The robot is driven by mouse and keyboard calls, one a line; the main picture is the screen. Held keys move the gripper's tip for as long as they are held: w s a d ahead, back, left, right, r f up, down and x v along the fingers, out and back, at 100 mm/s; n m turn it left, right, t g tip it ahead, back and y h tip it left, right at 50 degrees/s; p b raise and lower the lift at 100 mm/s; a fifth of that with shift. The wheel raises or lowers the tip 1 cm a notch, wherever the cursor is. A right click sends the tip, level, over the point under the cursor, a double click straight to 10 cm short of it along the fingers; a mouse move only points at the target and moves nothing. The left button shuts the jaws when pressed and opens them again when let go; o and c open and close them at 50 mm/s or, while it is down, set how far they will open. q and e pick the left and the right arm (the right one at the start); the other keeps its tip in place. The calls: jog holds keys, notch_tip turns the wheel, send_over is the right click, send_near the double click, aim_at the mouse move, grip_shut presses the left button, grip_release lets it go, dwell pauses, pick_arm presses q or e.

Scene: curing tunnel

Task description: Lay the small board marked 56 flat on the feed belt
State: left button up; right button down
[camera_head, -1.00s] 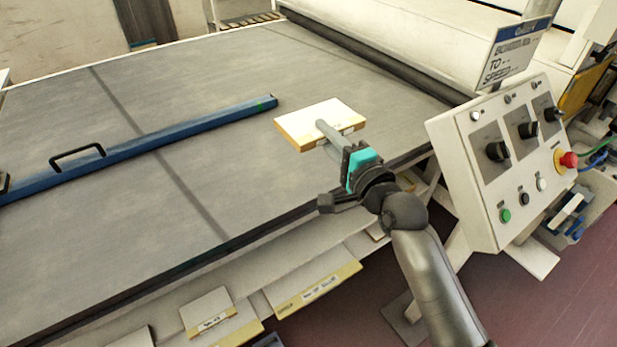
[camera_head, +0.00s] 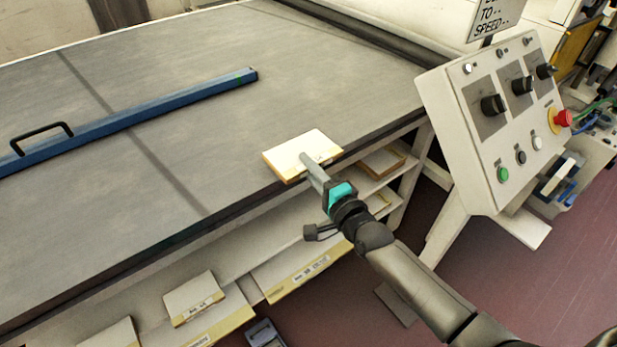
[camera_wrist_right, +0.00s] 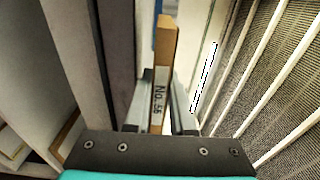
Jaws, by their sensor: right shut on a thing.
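The small board (camera_head: 294,151) is pale with a yellow-brown edge. The label on its edge reads No. 56 in the right wrist view (camera_wrist_right: 158,95). My right gripper (camera_head: 312,166) is shut on its near edge, with one finger on each face. In the head view the board overlaps the near edge of the grey feed belt (camera_head: 200,110). It looks held above the belt, roughly level, but the gap cannot be told. My left gripper is not in view.
A blue bar (camera_head: 130,122) with a black handle lies across the belt. A control panel (camera_head: 500,120) with knobs and a red button stands right of it. Other labelled boards (camera_head: 194,298) lie on the shelf below. The belt between bar and near edge is clear.

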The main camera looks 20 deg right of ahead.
jog(key=shift+f, duration=0.95)
jog(key=shift+f+b, duration=0.15)
jog(key=shift+b, duration=0.15)
jog(key=c, duration=0.8)
grip_release()
jog(key=shift+o, duration=0.2)
jog(key=p+v, duration=0.2)
jog(key=v, duration=1)
